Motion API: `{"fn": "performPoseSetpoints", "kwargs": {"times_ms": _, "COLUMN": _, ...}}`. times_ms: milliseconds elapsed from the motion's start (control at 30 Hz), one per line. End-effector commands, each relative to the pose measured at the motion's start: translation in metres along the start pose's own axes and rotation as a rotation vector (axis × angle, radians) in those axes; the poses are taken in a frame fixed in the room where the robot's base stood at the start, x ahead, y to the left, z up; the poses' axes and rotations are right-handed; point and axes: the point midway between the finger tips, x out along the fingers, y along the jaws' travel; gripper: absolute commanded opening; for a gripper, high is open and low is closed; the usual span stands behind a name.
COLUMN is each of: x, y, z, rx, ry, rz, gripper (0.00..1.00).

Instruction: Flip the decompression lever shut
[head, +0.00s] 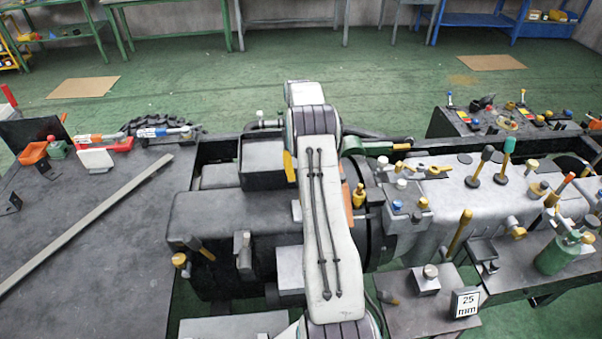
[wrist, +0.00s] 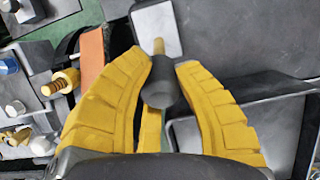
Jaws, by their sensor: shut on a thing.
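In the wrist view, the yellow fingers of my gripper (wrist: 163,62) are closed around a lever with a dark rounded knob (wrist: 158,90). I take it to be the decompression lever. Its short yellow shaft points up in the picture, toward a pale metal block (wrist: 158,22). Another yellow piece (wrist: 150,130) shows behind the knob; I cannot tell what it is. In the head view my arm covers the lever and most of my gripper. Only a yellow sliver, apparently a finger (head: 289,167), shows left of my arm.
An orange strip (wrist: 92,55) and a brass fitting (wrist: 66,81) stand left of my fingers. To the right, the grey engine housing (head: 455,190) carries several upright levers. A dark bench (head: 110,225) with a long bar (head: 90,222) lies left.

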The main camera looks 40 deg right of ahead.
Motion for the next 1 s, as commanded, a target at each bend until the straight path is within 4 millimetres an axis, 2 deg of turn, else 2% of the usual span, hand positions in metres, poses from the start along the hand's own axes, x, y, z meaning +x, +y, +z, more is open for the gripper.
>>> {"fn": "performPoseSetpoints", "kwargs": {"times_ms": 100, "x": 0.002, "y": 0.0, "z": -0.001, "rx": -0.001, "ry": 0.0, "rz": 0.0, "gripper": 0.0}}
{"fn": "performPoseSetpoints", "kwargs": {"times_ms": 133, "x": 0.002, "y": 0.0, "z": -0.001, "rx": -0.001, "ry": 0.0, "rz": 0.0, "gripper": 0.31}}
{"fn": "performPoseSetpoints", "kwargs": {"times_ms": 400, "x": 0.001, "y": 0.0, "z": -0.001, "rx": -0.001, "ry": 0.001, "rz": 0.0, "gripper": 0.55}}
{"fn": "performPoseSetpoints", "kwargs": {"times_ms": 767, "x": -0.002, "y": 0.0, "z": -0.001, "rx": -0.001, "ry": 0.003, "rz": 0.0, "gripper": 0.56}}
{"fn": "performPoseSetpoints", "kwargs": {"times_ms": 1000, "x": -0.023, "y": 0.0, "z": -0.001, "rx": -0.001, "ry": 0.005, "rz": 0.0, "gripper": 0.56}}
